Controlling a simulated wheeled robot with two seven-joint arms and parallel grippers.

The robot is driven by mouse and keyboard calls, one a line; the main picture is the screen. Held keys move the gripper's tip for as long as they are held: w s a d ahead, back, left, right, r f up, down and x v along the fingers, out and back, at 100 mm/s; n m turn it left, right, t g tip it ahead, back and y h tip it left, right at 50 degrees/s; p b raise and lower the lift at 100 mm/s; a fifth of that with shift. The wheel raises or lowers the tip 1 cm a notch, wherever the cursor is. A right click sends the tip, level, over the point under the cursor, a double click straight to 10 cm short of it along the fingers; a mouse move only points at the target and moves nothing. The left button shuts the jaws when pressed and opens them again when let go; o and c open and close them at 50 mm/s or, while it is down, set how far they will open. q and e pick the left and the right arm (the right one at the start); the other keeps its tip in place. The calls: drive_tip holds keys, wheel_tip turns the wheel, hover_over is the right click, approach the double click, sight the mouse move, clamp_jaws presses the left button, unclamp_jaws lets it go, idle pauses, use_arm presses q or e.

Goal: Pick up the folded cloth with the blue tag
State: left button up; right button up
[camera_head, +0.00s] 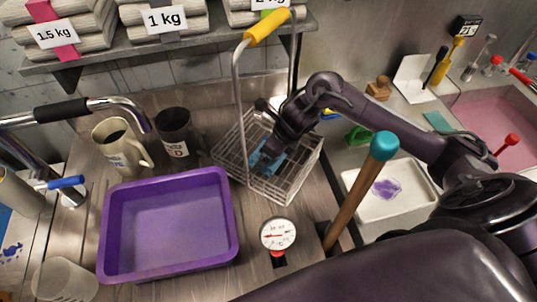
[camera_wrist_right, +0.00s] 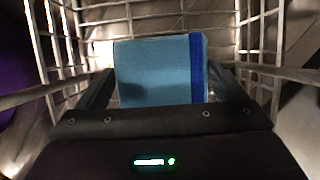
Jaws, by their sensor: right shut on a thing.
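The folded cloth is light blue with a dark blue band at its right edge; it fills the middle of the right wrist view (camera_wrist_right: 155,72). In the head view a small part of the cloth (camera_head: 268,160) shows inside a wire basket (camera_head: 297,183). My right gripper (camera_head: 272,158) reaches down into the basket. Its fingers, on both sides of the cloth in the right wrist view (camera_wrist_right: 160,90), are shut on it. The basket's wire walls surround the gripper and cloth. My left gripper is not in view.
The basket's tall handle with yellow grip (camera_head: 267,26) rises beside my right arm. A purple tub (camera_head: 170,270), two mugs (camera_head: 121,147) (camera_head: 177,132) and a dial gauge (camera_head: 278,234) stand nearby. A teal-topped wooden stick (camera_head: 348,207) is close under my arm. A shelf with cloth stacks (camera_head: 62,32) is behind.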

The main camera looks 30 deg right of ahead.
drive_tip(key=shift+r, duration=0.15)
wheel_tip(320, 180, up, 10)
drive_tip(key=shift+p, duration=0.3)
idle(0.4)
idle(1.1)
